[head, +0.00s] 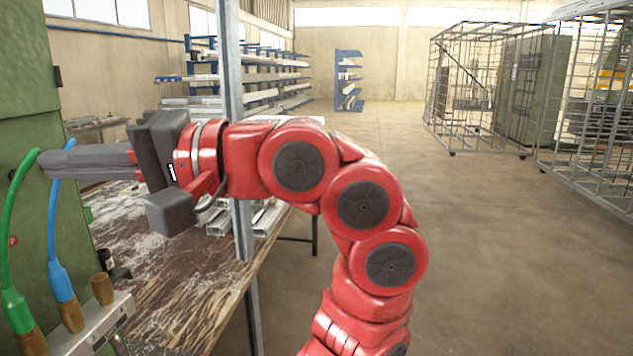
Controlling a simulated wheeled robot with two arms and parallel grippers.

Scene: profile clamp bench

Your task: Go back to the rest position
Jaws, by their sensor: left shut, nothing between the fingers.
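My left gripper (50,162) is at the left of the head view, its dark grey fingers closed together, empty, and pointing left towards a green cabinet. My red left arm (365,205) rises from the lower middle, bends over and reaches left above the bench. The fingertips overlap in the picture with the green hose (12,220) and the blue hose (54,225); I cannot tell whether they touch. My right gripper is not in view.
The green cabinet (25,90) stands close at the left. The worn wooden bench (185,300) lies below the gripper, with metal profiles (265,220) on it and a grey post (232,60) at its edge. Wire cages (480,90) stand far right. The floor (500,230) at right is clear.

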